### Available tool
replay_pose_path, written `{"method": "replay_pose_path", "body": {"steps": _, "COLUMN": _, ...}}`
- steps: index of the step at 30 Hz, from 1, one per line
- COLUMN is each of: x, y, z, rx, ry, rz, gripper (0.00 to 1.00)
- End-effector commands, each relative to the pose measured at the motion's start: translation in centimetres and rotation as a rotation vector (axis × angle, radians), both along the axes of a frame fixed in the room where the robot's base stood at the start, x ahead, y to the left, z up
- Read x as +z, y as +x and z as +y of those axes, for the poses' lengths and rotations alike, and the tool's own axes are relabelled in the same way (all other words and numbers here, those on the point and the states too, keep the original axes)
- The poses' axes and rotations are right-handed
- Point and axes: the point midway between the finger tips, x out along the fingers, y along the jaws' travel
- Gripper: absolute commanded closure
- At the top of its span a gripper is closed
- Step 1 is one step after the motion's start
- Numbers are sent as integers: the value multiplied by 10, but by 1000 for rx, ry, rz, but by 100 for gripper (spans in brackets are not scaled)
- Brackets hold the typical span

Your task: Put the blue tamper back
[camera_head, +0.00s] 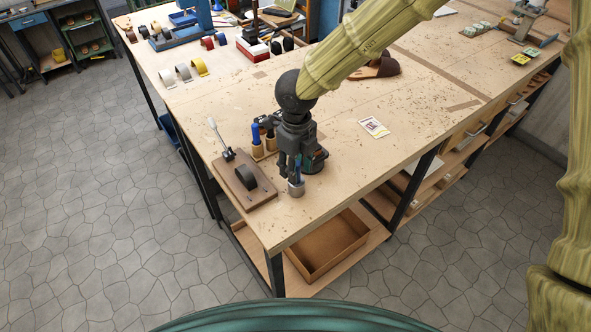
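A tool with a slim blue handle (299,174) and a grey metal cylindrical base (297,188) is upright at the near end of the workbench, and it looks like the blue tamper. My gripper (293,170) points down right at its handle, with the dark fingers hiding part of it. I cannot tell whether the fingers are closed on the handle or whether the base touches the bench. A second blue-handled tool (255,134) stands in a wooden holder (258,153) left of my gripper, beside a dark-handled one (270,140).
A lever press on a brown board (246,190) lies close on the left. A teal tool (314,161) is just behind my gripper. A small card (374,127) and a brown sandal (377,67) lie farther along. The bench's (340,196) front edge is near.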

Motion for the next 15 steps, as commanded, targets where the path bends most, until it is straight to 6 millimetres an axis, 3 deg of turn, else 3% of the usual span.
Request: {"method": "replay_pose_path", "body": {"steps": 15, "x": 87, "y": 0, "z": -1, "rx": -1, "ry": 2, "rz": -2, "gripper": 61}}
